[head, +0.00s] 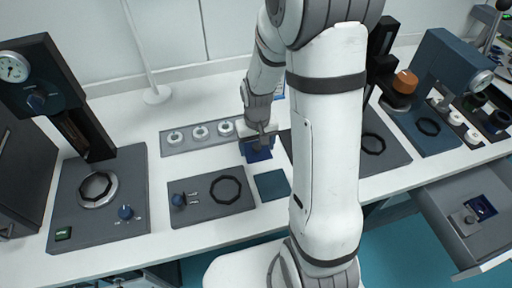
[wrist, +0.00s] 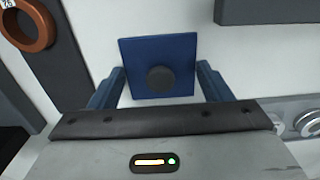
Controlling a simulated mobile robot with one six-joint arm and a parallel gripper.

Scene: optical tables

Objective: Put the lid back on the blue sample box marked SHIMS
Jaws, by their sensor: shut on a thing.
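A blue square lid (wrist: 133,55) with a dark round knob lies between the two fingers of my gripper (wrist: 160,78) in the wrist view. The fingers are at its left and right sides. In the head view my gripper (head: 259,142) holds the blue lid (head: 259,155) over the white bench, behind a flat dark-blue square (head: 272,185). I cannot tell how high the lid is. A small open blue box (head: 482,207) sits in the pulled-out drawer at the right. Its marking is too small to read.
A small grey piece with a knob (head: 463,221) lies beside the blue box in the drawer (head: 448,222). A grey plate with several round pieces (head: 171,147) lies left of my gripper. A dark panel with a ring (head: 207,203) is at front left. Instruments stand on both sides.

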